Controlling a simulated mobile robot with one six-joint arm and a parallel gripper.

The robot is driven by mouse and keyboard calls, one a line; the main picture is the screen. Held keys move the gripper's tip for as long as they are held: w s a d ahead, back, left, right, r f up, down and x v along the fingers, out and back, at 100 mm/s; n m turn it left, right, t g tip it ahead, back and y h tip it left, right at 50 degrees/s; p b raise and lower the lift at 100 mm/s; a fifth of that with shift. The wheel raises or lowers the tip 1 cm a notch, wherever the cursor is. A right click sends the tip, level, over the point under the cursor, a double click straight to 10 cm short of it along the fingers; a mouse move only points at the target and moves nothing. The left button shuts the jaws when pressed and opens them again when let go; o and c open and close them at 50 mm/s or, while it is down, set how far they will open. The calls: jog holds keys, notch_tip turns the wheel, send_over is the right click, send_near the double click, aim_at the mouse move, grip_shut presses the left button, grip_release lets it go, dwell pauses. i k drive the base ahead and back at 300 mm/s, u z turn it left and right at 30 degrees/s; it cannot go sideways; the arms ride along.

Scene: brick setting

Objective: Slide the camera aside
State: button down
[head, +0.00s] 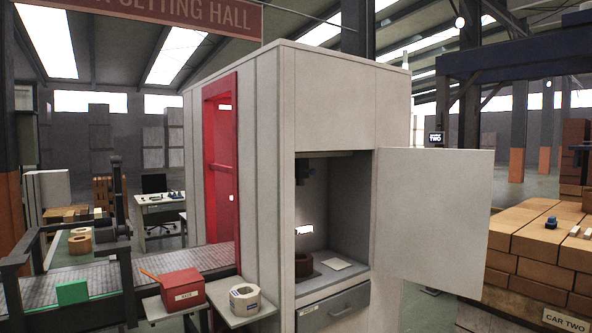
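A dark device (303,170), which looks like a camera, hangs near the top inside the open grey cabinet (327,98). It is small and in shadow, so its mount and any rail cannot be made out. A brown ring-shaped piece (303,266) sits on the cabinet floor below it, with a bright label or light (304,230) between them. Another dark boxy device (107,231) is mounted over the conveyor (85,285) at left; I cannot tell if it is a camera. My gripper is not in view.
The cabinet door (435,212) stands open to the right. A pale card (337,264) lies inside, above a closed drawer (335,308). A red box (181,289) and a cream ring (244,299) sit on side shelves. Stacked bricks (530,240) stand at right.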

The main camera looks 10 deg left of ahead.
aim_at(302, 171)
jog(key=u, duration=0.25)
jog(key=i, duration=1.1)
jog(key=u, duration=0.15)
jog(key=k, duration=0.65)
jog(key=u, duration=0.35)
jog(key=i, duration=1.55)
jog(key=z, duration=0.45)
